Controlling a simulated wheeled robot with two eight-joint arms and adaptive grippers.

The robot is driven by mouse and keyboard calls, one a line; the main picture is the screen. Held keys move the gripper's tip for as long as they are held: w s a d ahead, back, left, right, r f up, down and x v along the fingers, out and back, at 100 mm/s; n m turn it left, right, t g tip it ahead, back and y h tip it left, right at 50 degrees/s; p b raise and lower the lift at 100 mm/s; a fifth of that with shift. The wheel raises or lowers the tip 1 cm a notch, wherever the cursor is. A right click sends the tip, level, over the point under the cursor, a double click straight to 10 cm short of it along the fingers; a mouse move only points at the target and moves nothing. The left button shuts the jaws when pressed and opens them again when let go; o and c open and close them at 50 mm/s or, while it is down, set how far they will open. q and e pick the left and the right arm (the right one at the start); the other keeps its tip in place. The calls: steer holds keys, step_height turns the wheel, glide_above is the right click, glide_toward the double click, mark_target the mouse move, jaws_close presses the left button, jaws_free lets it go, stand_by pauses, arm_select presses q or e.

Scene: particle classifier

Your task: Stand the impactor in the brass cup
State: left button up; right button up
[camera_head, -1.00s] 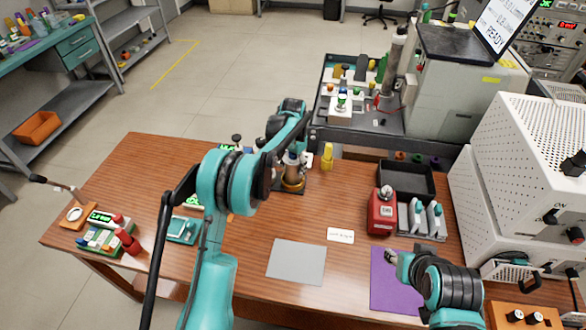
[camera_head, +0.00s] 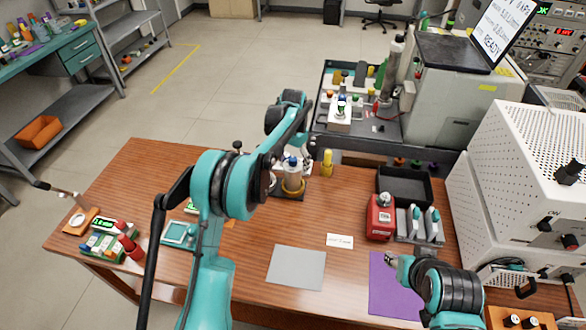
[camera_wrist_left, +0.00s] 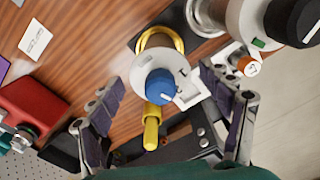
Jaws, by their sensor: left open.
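The impactor (camera_head: 293,170) stands upright, its lower end within the brass cup (camera_head: 292,191) on a dark base at the table's back. In the left wrist view the impactor shows its blue top knob (camera_wrist_left: 160,86) and pale flange, with the brass cup (camera_wrist_left: 165,35) around its lower body. How deep it sits cannot be told. My left gripper (camera_wrist_left: 160,110) is open, with a finger on either side of the blue knob and apart from it. In the head view my left arm partly hides that area. My right gripper (camera_head: 393,260) is over the purple mat; its fingers are too small to read.
A yellow bottle (camera_head: 327,163) stands just right of the cup. A red box (camera_head: 380,217) and a black tray (camera_head: 405,180) stand further right. A grey mat (camera_head: 297,267) and a white card (camera_head: 340,241) lie on clear table in front.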

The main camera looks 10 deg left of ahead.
arm_select(q)
step_height(320, 180, up, 6)
steer(key=shift+f+p, duration=0.15)
steer(key=shift+p, duration=0.55)
steer(key=shift+s+r, duration=0.15)
steer(key=shift+r, duration=0.2)
steer(key=s+a+r+n+t, duration=0.2)
steer(key=s+r+t, duration=0.1)
steer(key=s+r, duration=1)
steer(key=s+f+n+t, duration=0.1)
steer(key=s+f+t, duration=0.1)
steer(key=s, duration=0.9)
steer(key=s+a+f+n+t, duration=0.1)
steer(key=s+f, duration=0.4)
steer(key=s, duration=0.6)
steer(key=shift+a+n+t, duration=0.25)
steer(key=shift+n+t, duration=0.35)
steer(key=shift+n, duration=0.1)
